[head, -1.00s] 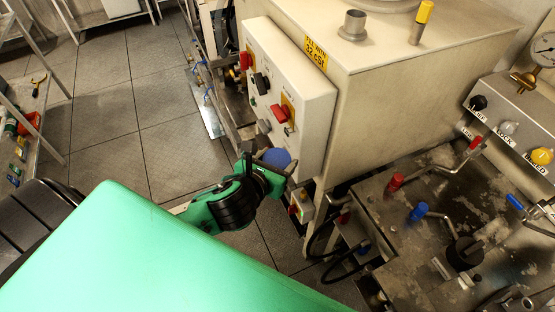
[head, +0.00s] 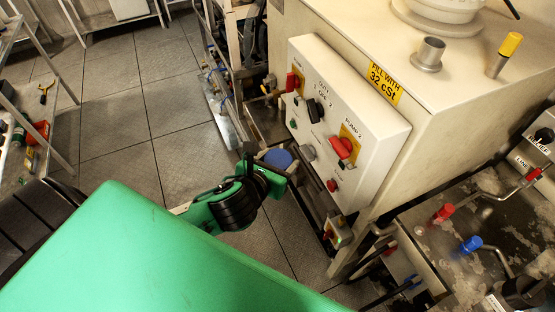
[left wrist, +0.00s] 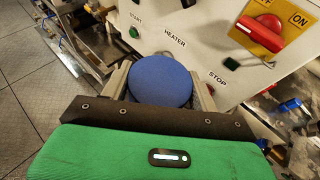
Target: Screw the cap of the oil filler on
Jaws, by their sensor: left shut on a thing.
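My left gripper (head: 272,172) is shut on a round blue cap (head: 278,157). In the left wrist view the cap (left wrist: 160,82) sits between the two fingers with its flat top facing the camera. The oil filler is most likely the open metal neck (head: 430,53) on top of the beige tank (head: 455,85), beside the yellow label "FILL WITH 32 cSt" (head: 384,83). No cap is on this neck. The held cap is well to its left and lower, in front of the control panel. My right gripper is out of view.
The white control panel (head: 350,105) with red and black knobs juts from the tank close to my left gripper. A yellow-topped stick (head: 505,52) stands right of the neck. Valves with red (head: 443,213) and blue (head: 469,245) handles are at lower right.

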